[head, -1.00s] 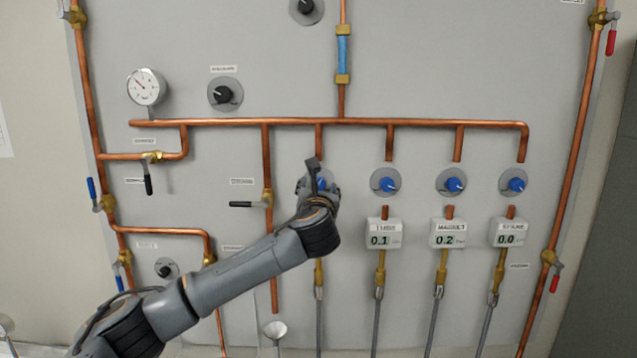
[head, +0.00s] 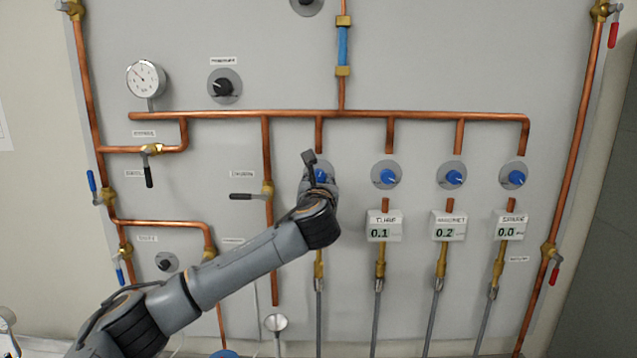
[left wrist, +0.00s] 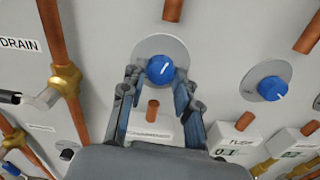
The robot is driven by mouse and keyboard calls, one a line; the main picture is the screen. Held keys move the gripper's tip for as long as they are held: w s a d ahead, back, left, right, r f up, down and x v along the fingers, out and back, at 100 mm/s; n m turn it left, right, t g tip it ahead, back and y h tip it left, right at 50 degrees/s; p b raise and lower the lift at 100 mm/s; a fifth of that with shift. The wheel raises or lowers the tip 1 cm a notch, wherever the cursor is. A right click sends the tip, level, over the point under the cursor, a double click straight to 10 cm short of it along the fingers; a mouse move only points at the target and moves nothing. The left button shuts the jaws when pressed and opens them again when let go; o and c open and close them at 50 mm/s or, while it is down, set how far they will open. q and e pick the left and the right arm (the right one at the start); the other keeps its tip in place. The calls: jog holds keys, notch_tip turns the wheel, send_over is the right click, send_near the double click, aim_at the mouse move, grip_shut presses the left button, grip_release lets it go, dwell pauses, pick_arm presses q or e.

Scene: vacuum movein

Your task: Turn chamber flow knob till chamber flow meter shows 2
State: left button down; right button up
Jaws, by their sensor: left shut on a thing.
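The chamber flow knob (left wrist: 160,69) is the leftmost blue knob of the row, on a round grey plate. It has a white pointer line, tilted slightly right of upright in the left wrist view. My left gripper (left wrist: 158,80) is shut on it, one finger on each side. In the head view a bit of the blue knob (head: 321,177) shows behind my left gripper (head: 316,182). The chamber flow meter is hidden behind my arm in the head view. In the left wrist view the white box (left wrist: 150,131) below the knob is partly covered; its reading cannot be seen. My right gripper is not in view.
Several blue knobs (head: 388,175) stand to the right, above meters reading 0.1 (head: 383,228), 0.2 (head: 448,228) and 0.0 (head: 509,227). A copper pipe (head: 330,115) runs above. A drain valve with a black lever (head: 245,196) is close left of my gripper.

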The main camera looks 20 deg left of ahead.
pick_arm(q)
jog(key=n+b, duration=0.1)
jog(key=n, duration=0.4)
jog(key=shift+f+b, duration=0.1)
jog(key=shift+b, duration=0.2)
jog(key=n+b, duration=0.2)
jog(key=n, duration=0.3)
jog(key=shift+d+n, duration=0.1)
jog(key=shift+n, duration=0.2)
jog(key=n+b, duration=0.2)
jog(key=n, duration=0.3)
jog(key=n+b, duration=0.1)
jog(key=n, duration=0.4)
jog(key=shift+b, duration=0.4)
jog(key=shift+n, duration=0.4)
jog(key=c, duration=1)
grip_release()
jog(key=shift+s, duration=0.1)
